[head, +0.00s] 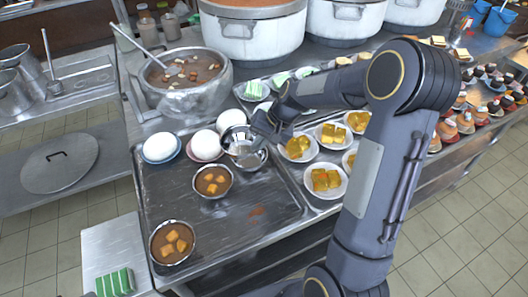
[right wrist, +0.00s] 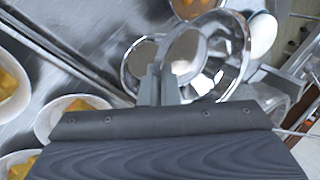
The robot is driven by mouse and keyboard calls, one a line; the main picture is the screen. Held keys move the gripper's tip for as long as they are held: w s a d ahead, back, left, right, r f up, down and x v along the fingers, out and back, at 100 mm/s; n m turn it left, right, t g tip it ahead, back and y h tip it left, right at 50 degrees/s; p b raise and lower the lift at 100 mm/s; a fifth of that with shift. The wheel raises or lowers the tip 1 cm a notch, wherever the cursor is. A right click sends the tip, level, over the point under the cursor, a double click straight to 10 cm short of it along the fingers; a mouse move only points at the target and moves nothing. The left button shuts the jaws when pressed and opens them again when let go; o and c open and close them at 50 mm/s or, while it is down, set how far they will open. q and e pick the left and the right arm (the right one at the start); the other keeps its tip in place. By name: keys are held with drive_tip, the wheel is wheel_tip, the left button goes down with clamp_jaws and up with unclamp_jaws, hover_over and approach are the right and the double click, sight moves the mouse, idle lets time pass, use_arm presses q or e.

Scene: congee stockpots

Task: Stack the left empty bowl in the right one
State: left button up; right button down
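My right gripper (head: 262,133) is at the left bowl's rim. Its two fingers (right wrist: 159,82) are close together with the rim between them; the exact contact is small and partly hidden. My left gripper is not in view.
Filled bowls (head: 213,182) stand on the tray (head: 260,211) in front. Plates of yellow food (head: 326,180) lie to the right. The tray's front right is clear.

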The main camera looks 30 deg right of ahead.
drive_tip(key=d+f, duration=0.1)
drive_tip(key=w+d+f, duration=0.1)
drive_tip(key=f, duration=0.1)
drive_tip(key=w+d+f, duration=0.1)
drive_tip(key=f, duration=0.1)
drive_tip(key=shift+w+d+f+p, duration=0.1)
drive_tip(key=shift+w+p, duration=0.05)
drive_tip(key=shift+p, duration=0.15)
wheel_tip(320, 180, down, 4)
drive_tip(key=shift+w+d+r, duration=0.1)
drive_tip(key=shift+d+r, duration=0.05)
drive_tip(key=shift+r, duration=0.1)
drive_tip(key=c, duration=1.7)
unclamp_jaws()
